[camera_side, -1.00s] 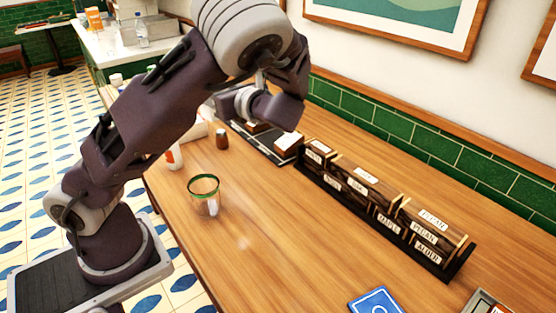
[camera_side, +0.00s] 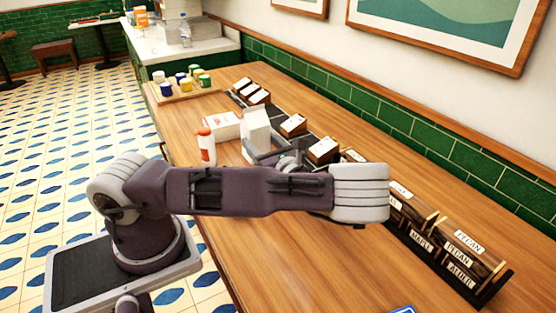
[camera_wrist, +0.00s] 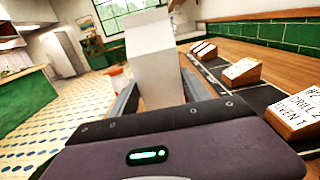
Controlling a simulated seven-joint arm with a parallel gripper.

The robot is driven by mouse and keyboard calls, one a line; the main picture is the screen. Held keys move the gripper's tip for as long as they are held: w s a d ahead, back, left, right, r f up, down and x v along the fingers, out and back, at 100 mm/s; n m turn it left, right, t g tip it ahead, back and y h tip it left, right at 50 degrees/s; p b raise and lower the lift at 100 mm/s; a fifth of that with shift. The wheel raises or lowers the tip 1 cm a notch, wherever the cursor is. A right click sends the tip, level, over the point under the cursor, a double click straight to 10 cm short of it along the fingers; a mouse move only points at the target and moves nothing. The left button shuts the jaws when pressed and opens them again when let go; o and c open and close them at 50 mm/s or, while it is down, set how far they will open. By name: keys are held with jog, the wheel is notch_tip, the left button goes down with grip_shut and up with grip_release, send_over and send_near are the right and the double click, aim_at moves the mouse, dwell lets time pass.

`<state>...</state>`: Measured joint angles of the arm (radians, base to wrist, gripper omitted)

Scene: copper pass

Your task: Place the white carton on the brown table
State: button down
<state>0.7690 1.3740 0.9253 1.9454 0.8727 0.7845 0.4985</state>
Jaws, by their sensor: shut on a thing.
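The white carton (camera_side: 256,128) is upright in my gripper (camera_side: 262,152), with its top standing above the fingers. In the wrist view the carton (camera_wrist: 154,62) is between the two grey fingers (camera_wrist: 155,96), which are shut on it. The brown wooden table (camera_side: 290,262) runs under the arm. The carton's lower end is hidden by my gripper and arm, so I cannot tell whether it touches the table.
A red-and-white bottle (camera_side: 207,149) and a white box with red print (camera_side: 222,125) stand left of the carton. Several labelled wooden blocks (camera_side: 322,150) line the wall side. A tray (camera_side: 160,96) of jars sits at the far end. The near table is largely clear.

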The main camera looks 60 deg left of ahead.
notch_tip(320, 180, down, 5)
jog(key=shift+r, duration=0.1)
jog(key=shift+c, duration=2.4)
grip_release()
jog(key=shift+f, duration=0.2)
jog(key=shift+r, duration=0.15)
jog(key=d, duration=1.2)
